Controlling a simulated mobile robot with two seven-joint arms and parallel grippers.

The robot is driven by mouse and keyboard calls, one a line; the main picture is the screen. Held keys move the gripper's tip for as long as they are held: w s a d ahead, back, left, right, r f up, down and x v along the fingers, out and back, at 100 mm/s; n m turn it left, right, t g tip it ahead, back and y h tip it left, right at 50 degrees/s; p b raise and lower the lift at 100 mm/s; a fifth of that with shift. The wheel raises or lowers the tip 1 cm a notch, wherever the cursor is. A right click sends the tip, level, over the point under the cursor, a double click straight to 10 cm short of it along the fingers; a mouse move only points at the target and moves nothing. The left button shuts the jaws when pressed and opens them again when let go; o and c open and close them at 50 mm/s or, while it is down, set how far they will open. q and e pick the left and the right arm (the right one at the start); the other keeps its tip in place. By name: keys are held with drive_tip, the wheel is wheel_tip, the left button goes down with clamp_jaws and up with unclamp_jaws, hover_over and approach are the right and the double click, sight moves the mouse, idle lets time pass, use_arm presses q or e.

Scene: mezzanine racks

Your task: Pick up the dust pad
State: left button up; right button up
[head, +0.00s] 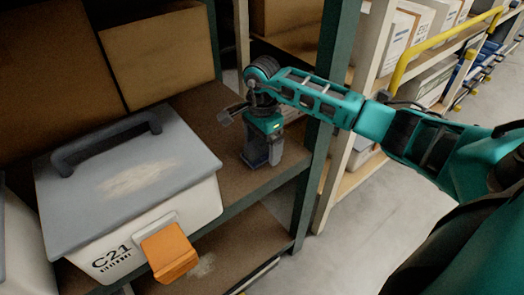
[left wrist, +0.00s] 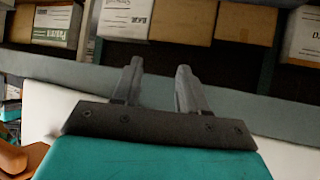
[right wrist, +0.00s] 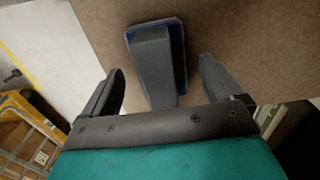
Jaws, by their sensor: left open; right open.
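The dust pad (right wrist: 152,58) is a dark grey block with a blue edge, lying on the brown shelf board in the right wrist view. My right gripper (right wrist: 161,66) is open, with one finger on each side of the pad and a visible gap to each. In the head view my right gripper (head: 263,157) points down at the shelf, right of the grey-lidded bin, and largely hides the pad. The bin's lid (head: 185,145) carries a pale dusty smear. My left gripper (left wrist: 158,66) is open and empty in the left wrist view.
The white bin (head: 95,258), marked C21, has a black handle and an orange front flap (head: 168,252). Cardboard boxes (head: 160,55) stand behind it. A green rack post (head: 318,130) rises close to my right arm. A yellow rail (head: 440,45) lies beyond.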

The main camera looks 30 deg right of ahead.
drive_tip(key=shift+f, duration=0.4)
drive_tip(key=c, duration=1.2)
drive_tip(key=shift+o, duration=0.2)
